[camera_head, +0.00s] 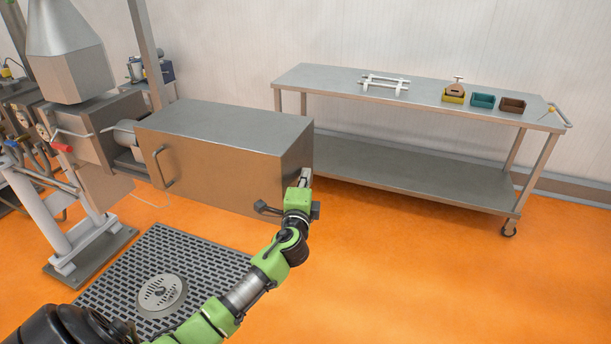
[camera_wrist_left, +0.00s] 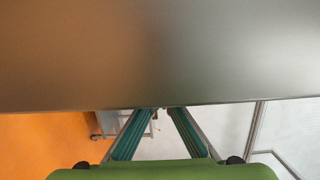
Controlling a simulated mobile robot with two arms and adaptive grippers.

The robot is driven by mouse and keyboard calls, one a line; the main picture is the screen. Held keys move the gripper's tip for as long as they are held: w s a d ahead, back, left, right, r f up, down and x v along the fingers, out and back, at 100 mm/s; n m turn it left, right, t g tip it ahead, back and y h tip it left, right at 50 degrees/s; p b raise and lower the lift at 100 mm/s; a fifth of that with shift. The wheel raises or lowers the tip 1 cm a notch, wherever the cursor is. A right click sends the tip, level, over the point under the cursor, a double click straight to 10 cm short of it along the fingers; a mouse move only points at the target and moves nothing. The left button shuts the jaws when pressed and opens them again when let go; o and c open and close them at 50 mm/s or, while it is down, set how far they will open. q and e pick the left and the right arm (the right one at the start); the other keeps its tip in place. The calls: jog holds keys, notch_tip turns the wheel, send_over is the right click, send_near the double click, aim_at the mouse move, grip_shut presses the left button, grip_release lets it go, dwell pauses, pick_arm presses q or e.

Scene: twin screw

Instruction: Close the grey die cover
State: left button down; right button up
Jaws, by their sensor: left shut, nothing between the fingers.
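The grey die cover (camera_head: 225,122) is a large metal box at the left middle of the head view, with a bar handle (camera_head: 163,168) on its front face. A round grey fitting (camera_head: 124,133) shows between its left end and the machine. My left gripper (camera_head: 306,174) is at the lower part of the cover's right end, its fingers together and empty. In the left wrist view the cover (camera_wrist_left: 160,55) fills the upper half as a smooth surface, and the fingertips (camera_wrist_left: 163,109) meet at its lower edge. I cannot tell whether they touch it. My right gripper is not in view.
A steel table (camera_head: 330,80) stands behind on the right, holding a white rack (camera_head: 384,84), a yellow bin (camera_head: 453,96), a teal bin (camera_head: 482,101) and a brown bin (camera_head: 512,105). A floor grate (camera_head: 205,262) lies in front of the cover. Orange floor is clear at right.

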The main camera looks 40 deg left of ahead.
pick_arm(q)
jog(key=s+a+b, duration=0.1)
jog(key=s+a, duration=0.1)
jog(key=a, duration=0.8)
jog(key=s+a, duration=0.3)
jog(key=a, duration=0.7)
jog(key=shift+a+b, duration=0.3)
jog(key=shift+b, duration=0.1)
jog(key=shift+r, duration=0.1)
